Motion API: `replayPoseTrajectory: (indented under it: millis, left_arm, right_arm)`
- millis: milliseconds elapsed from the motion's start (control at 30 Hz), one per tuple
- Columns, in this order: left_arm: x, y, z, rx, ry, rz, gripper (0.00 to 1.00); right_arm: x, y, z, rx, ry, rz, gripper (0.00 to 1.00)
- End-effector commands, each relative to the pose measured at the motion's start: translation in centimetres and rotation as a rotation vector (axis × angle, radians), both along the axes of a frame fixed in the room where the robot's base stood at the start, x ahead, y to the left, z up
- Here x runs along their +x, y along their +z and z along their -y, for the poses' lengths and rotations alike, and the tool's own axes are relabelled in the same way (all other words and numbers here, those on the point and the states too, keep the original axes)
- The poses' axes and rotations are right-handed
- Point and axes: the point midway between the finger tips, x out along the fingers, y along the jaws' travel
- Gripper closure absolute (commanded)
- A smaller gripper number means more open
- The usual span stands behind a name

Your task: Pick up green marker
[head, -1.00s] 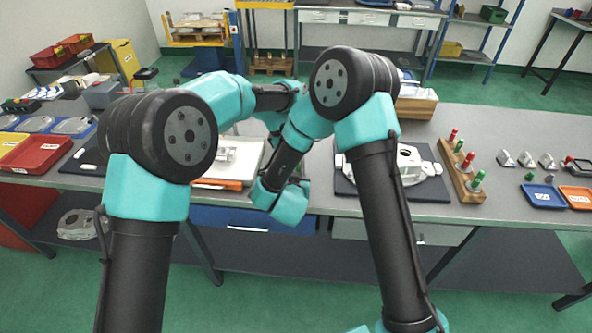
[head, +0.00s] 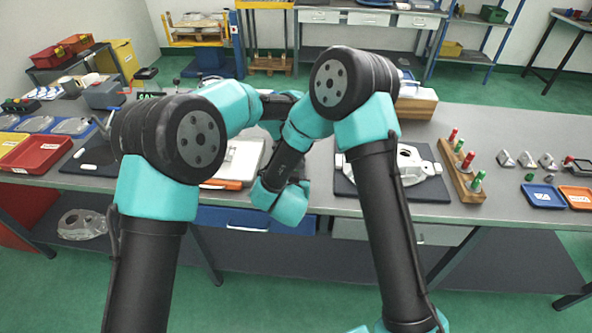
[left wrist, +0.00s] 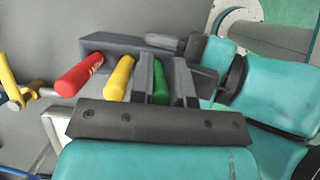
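The green marker (left wrist: 160,78) stands in a dark grey holder (left wrist: 97,42), in a row with a yellow marker (left wrist: 121,76) and a red marker (left wrist: 80,75), in the left wrist view. My left gripper (left wrist: 164,72) has its two fingers on either side of the green marker. The fingers look apart, with a narrow gap on the right side; contact on the left side is unclear. In the head view my arms hide the holder, the markers and the left fingertips. I cannot make out my right gripper's fingers in either view.
Teal arm links of mine crowd the right of the wrist view. A yellow-handled tool (left wrist: 12,88) lies to the left there. In the head view, a red tray (head: 38,153) is at left, and a wooden block (head: 462,182) with red and green pegs stands right of a casting (head: 409,165).

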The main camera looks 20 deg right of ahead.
Motion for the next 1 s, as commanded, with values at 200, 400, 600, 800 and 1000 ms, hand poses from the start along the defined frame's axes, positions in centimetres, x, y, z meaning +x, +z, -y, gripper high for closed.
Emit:
replayPoseTrajectory:
  millis: [200,400,600,800,1000]
  left_arm:
    - [0.0,0.0,0.0,0.000,0.000,0.000,1.00]
    - [0.0,0.7,0.0,-0.002,0.001,0.002,1.00]
    - [0.0,3.2,0.0,-0.003,0.001,0.003,1.00]
    - [0.0,6.9,0.1,-0.002,-0.001,0.003,1.00]
    - [0.0,9.5,0.0,-0.002,0.000,0.002,1.00]
  right_arm:
    - [0.0,0.0,0.0,0.000,0.000,0.001,0.80]
    - [0.0,0.0,0.0,0.000,0.000,0.000,0.80]
    - [0.0,0.0,0.0,0.000,0.000,0.000,0.80]
    - [0.0,0.0,0.0,0.000,0.000,0.000,0.80]
    - [0.0,0.0,0.0,0.000,0.000,0.000,0.80]
